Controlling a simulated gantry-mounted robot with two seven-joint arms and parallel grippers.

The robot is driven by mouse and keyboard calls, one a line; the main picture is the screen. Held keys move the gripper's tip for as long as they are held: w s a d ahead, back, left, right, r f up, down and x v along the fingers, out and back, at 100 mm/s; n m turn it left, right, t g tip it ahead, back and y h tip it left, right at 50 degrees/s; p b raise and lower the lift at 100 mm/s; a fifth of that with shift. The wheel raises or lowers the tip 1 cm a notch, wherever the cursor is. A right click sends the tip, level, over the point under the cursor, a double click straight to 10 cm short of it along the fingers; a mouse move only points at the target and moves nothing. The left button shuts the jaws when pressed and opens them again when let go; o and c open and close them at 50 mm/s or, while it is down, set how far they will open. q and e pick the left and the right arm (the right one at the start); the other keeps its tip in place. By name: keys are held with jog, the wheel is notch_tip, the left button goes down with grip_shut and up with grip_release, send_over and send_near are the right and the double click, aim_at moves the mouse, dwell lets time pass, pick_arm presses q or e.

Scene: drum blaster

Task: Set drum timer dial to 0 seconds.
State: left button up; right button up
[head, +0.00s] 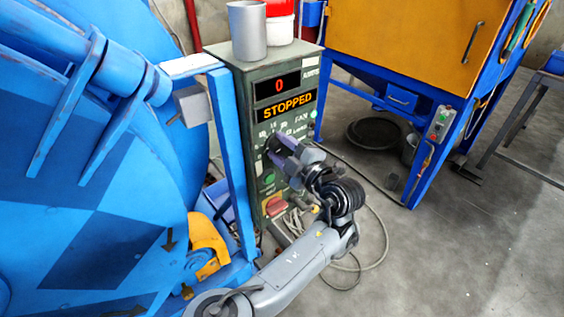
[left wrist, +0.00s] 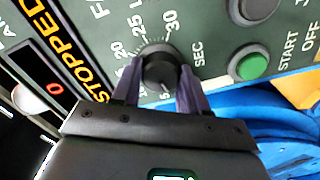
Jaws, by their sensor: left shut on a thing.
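The black timer dial (left wrist: 160,68) sits on the green control box (head: 222,62), in a ring of printed second marks. In the left wrist view my left gripper (left wrist: 158,80) has a finger on each side of the dial and is shut on it. The gripper also shows in the head view (head: 280,150), where it hides most of the dial. The dial's pointer cannot be made out. The display (head: 278,84) reads 0, with STOPPED below it. My right gripper is not in view.
A green start button (left wrist: 252,67) is beside the dial. A red switch (head: 274,207) is low on the box. A grey cup (head: 247,32) stands on top. The blue drum (head: 90,190) fills the left. Cables lie on the floor.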

pick_arm(q)
jog(key=shift+f+n+b, duration=0.1)
jog(key=shift+n+b, duration=0.7)
jog(key=shift+n, duration=0.8)
jog(key=shift+b, duration=0.35)
jog(key=o, duration=1)
jog(key=shift+o, duration=0.2)
